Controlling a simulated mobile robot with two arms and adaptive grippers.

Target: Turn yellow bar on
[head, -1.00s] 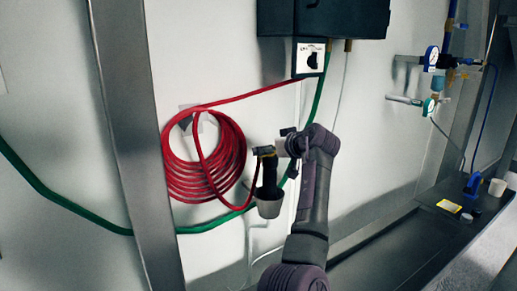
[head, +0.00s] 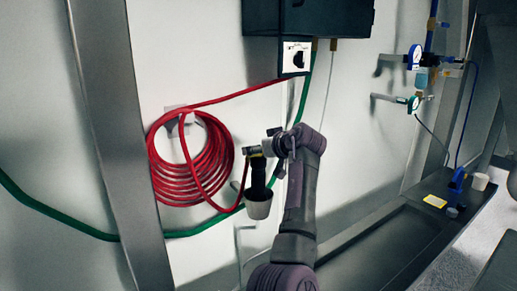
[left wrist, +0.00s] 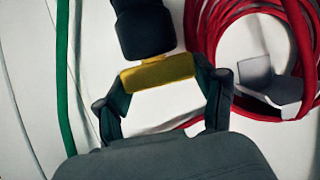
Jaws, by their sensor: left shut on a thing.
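The yellow bar (left wrist: 157,70) sits between the two fingers of my left gripper (left wrist: 160,92) in the left wrist view, with a finger against each end. A dark cylindrical body (left wrist: 145,28) adjoins the bar at the top of that view. In the head view my left gripper (head: 264,148) is at the top of this black body (head: 258,180), which has a pale cup (head: 259,209) at its lower end. The bar is small and mostly hidden there. My right gripper is not in view.
A coiled red hose (head: 165,170) hangs on the wall left of the gripper. A green hose (head: 60,210) runs behind. A dark box (head: 330,18) with a black switch (head: 297,58) is above. Blue gauges (head: 415,57) and a dark bench (head: 390,245) are at right.

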